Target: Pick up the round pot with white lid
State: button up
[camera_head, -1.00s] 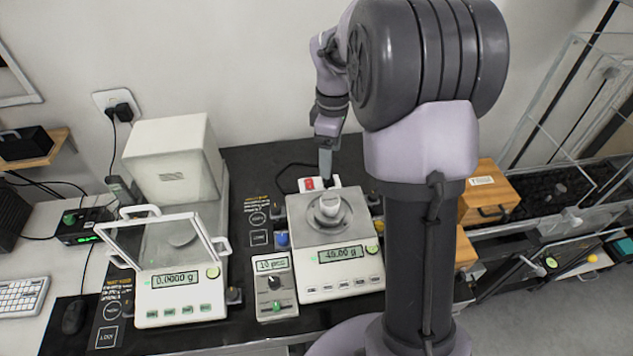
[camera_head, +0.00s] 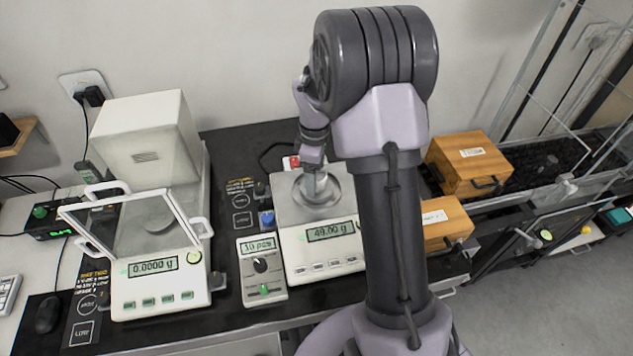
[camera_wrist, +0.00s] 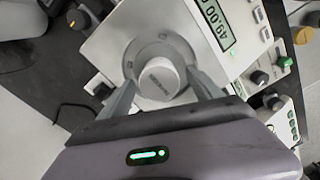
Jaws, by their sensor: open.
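The round pot with a white lid (camera_wrist: 160,80) stands on the round pan of the middle scale (camera_head: 292,246). In the wrist view its lid shows from above. My gripper (camera_wrist: 161,84) is open, with one finger on each side of the pot; I cannot tell whether either finger touches it. In the head view my gripper (camera_head: 314,184) is low over the pan and mostly hides the pot. The scale's display reads 49.00 g.
A balance with a raised glass lid (camera_head: 158,290) stands at left, reading 0.0000 g. A small control box (camera_head: 262,274) sits between the two scales. Wooden boxes (camera_head: 470,160) stand right of my arm. A red-switched item (camera_head: 291,162) lies behind the middle scale.

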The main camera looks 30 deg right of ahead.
jog(key=c, duration=1.4)
jog(key=shift+c, duration=0.2)
